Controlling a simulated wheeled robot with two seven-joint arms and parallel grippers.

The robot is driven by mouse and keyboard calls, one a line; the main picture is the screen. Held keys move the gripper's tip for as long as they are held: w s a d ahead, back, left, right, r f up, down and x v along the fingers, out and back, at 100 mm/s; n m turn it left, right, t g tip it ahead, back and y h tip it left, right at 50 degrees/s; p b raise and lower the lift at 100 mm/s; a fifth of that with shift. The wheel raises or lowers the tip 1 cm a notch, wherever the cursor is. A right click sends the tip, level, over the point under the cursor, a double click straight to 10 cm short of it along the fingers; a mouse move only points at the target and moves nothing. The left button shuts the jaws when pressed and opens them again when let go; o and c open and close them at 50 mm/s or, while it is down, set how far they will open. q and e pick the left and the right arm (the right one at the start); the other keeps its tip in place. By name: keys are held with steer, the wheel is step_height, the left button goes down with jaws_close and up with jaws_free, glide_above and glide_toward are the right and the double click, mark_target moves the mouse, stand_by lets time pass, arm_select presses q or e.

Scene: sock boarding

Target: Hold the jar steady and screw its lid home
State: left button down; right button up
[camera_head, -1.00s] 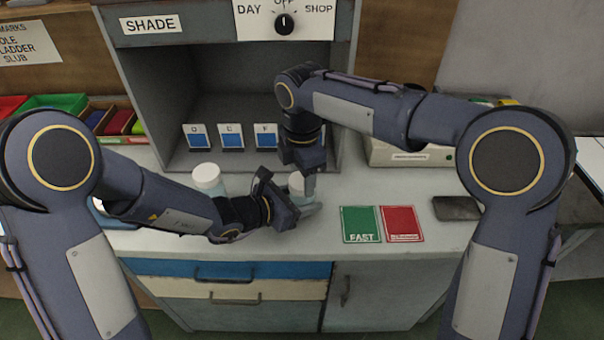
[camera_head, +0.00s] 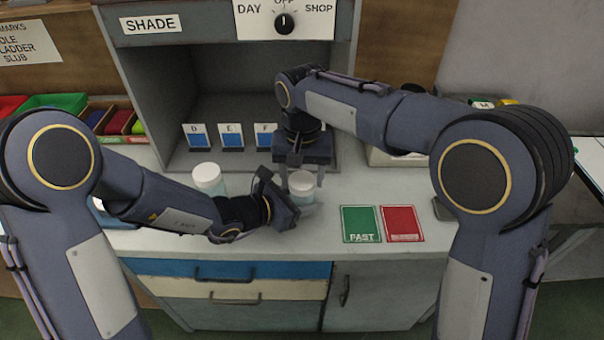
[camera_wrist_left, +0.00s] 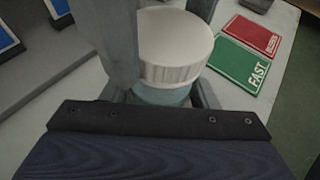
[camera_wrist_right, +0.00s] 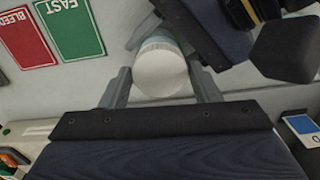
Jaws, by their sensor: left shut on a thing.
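The jar (camera_head: 303,198) is pale blue and stands on the worktop with its white ribbed lid (camera_head: 302,180) on top. The left wrist view shows the lid (camera_wrist_left: 172,48) above a strip of the jar's body (camera_wrist_left: 160,96). My left gripper (camera_head: 296,207) is shut around the jar's body from the left. My right gripper (camera_head: 299,172) points down over the lid, with one finger on each side. In the right wrist view the lid (camera_wrist_right: 160,72) lies between the open fingers, with narrow gaps beside it. How far the thread is engaged cannot be seen.
A second white-lidded jar (camera_head: 208,178) stands left of the held one, close to my left forearm. A green FAST card (camera_head: 360,224) and a red card (camera_head: 402,223) lie to the right. Behind is a grey booth (camera_head: 230,85) with several blue cards. The front counter is mostly clear.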

steer(key=o, duration=0.4)
steer(key=shift+c, duration=0.2)
steer(key=shift+r, duration=0.15)
step_height(320, 180, up, 12)
arm_select(q)
steer(key=shift+c, duration=2.3)
jaws_free()
